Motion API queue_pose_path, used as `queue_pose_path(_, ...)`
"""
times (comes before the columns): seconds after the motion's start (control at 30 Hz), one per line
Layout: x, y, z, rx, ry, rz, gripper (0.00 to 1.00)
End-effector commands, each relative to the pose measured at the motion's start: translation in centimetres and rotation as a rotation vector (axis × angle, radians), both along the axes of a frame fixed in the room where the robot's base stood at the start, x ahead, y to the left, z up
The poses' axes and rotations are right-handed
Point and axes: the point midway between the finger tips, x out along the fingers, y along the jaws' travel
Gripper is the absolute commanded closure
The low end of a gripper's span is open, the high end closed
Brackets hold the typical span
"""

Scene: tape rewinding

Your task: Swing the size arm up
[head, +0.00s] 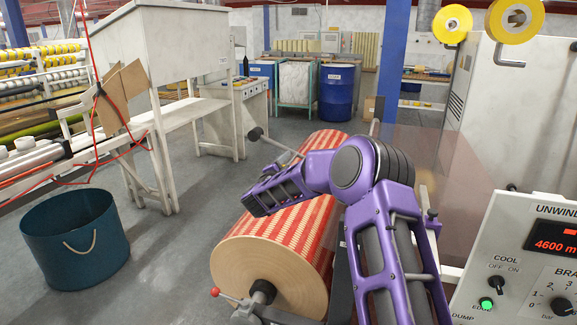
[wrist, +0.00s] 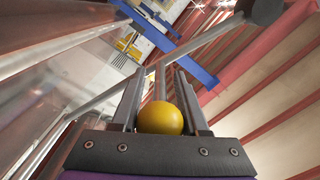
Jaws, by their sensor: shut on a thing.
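In the wrist view my gripper (wrist: 160,76) is shut on a thin grey handle with a yellow ball knob (wrist: 160,118), which sits between the two fingers. A long grey rod, the size arm (wrist: 205,38), crosses slantwise behind the fingertips and ends in a dark round roller (wrist: 262,9). In the head view the size arm (head: 279,146) slants above the far side of the striped roll (head: 290,238), with its round end at the upper left. My purple arm reaches over the roll and hides the rest of the rod. My fingers and the knob cannot be made out there.
The red-and-tan roll lies on a shaft with a red-knobbed lever (head: 215,292) at its near end. A control panel (head: 530,262) stands close on the right, beside a clear pane (head: 455,185). A blue bin (head: 75,245) stands at left. The floor between is clear.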

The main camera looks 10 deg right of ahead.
Motion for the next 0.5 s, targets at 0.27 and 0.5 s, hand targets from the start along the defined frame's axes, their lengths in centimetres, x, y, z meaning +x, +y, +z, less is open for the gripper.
queue_pose_path(0.27, 0.07, -0.06, 0.65, 0.000, -0.011, -0.002, 0.52)
queue_pose_path(0.5, 0.05, -0.08, 0.48, -0.001, -0.008, -0.002, 0.30)
